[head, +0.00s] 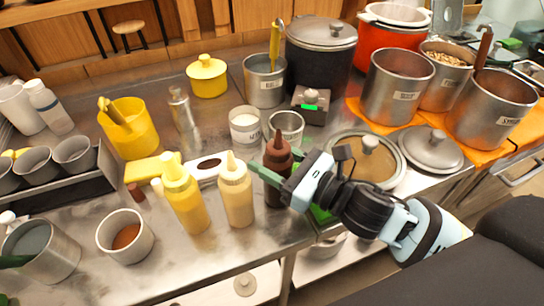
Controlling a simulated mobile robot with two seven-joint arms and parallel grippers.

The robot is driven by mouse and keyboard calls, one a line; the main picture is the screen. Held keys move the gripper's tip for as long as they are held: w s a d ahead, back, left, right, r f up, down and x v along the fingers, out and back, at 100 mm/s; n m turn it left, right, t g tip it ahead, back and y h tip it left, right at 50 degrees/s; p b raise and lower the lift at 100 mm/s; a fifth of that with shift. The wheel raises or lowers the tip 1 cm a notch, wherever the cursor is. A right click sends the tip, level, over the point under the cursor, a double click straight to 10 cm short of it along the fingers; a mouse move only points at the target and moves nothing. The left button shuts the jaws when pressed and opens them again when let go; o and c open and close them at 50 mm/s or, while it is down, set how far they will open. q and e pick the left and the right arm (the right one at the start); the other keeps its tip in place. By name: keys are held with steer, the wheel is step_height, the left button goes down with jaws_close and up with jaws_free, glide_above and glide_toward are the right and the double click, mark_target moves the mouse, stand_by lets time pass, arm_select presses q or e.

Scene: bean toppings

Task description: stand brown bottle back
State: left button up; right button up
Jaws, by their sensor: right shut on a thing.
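The brown bottle (277,157) stands upright on the steel counter, near its front edge, with its pointed nozzle up. My right gripper (270,177) comes in from the right and is shut on the bottle's body; the fingers and wrist hide part of its lower half. The bottle's base is hard to see, so I cannot tell if it touches the counter. A cream bottle (236,193) and a yellow bottle (184,197) stand upright to its left. My left gripper is not in view.
Steel cups (286,127) and a scale (310,104) stand behind the bottle. A lidded pan (368,160) lies to the right, close to my right arm. Steel pots (396,86) stand at the back right. A cup with brown contents (125,235) stands at front left.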

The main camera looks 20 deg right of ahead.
mark_target(291, 170)
steer(key=o, duration=0.6)
steer(key=shift+s+d+f, duration=0.1)
steer(key=shift+s+d, duration=0.2)
steer(key=shift+s, duration=0.15)
steer(key=b+v, duration=0.1)
steer(key=v, duration=0.6)
steer(key=shift+s+d+b, duration=0.1)
steer(key=shift+s+b, duration=0.15)
steer(key=shift+b, duration=0.15)
steer(key=shift+v, duration=1.45)
steer(key=shift+s+d, duration=0.15)
steer(key=shift+s, duration=0.05)
